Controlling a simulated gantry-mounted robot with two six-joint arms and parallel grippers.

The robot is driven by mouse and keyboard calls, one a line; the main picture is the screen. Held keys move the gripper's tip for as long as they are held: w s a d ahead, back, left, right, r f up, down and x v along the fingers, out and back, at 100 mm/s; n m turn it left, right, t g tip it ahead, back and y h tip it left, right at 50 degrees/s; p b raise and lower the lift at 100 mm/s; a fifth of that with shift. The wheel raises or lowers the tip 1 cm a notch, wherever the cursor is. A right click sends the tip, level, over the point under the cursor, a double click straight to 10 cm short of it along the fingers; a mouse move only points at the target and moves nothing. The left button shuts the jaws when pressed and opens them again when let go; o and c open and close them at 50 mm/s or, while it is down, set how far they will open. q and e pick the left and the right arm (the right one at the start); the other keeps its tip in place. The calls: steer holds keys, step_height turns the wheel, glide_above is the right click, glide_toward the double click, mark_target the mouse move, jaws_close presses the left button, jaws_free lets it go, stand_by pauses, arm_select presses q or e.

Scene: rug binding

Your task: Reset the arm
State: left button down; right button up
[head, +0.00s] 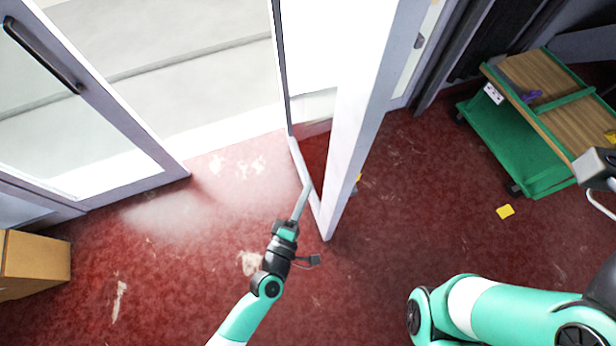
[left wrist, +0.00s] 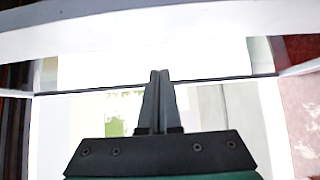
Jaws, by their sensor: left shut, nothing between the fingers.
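My left gripper (head: 305,190) reaches up from the bottom of the head view, beside the lower part of an open white-framed door (head: 355,130). In the left wrist view its two dark fingers (left wrist: 160,75) are together with nothing between them. A pale frame crosses the top of that view, and a thin dark edge runs behind the fingertips. I cannot tell whether the fingers touch the door. My right arm shows at the lower right of the head view. Its gripper cannot be made out.
A glass door panel with a dark handle (head: 40,55) stands at the left. A cardboard box (head: 35,262) is at the left edge. A green cart (head: 520,145) with a wooden top stands at the right.

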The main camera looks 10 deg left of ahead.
arm_select(q)
steer(key=s+d+p, duration=0.1)
steer(key=s+d, duration=0.1)
steer(key=s, duration=0.3)
steer(key=shift+s, duration=0.4)
steer(key=shift+r, duration=0.1)
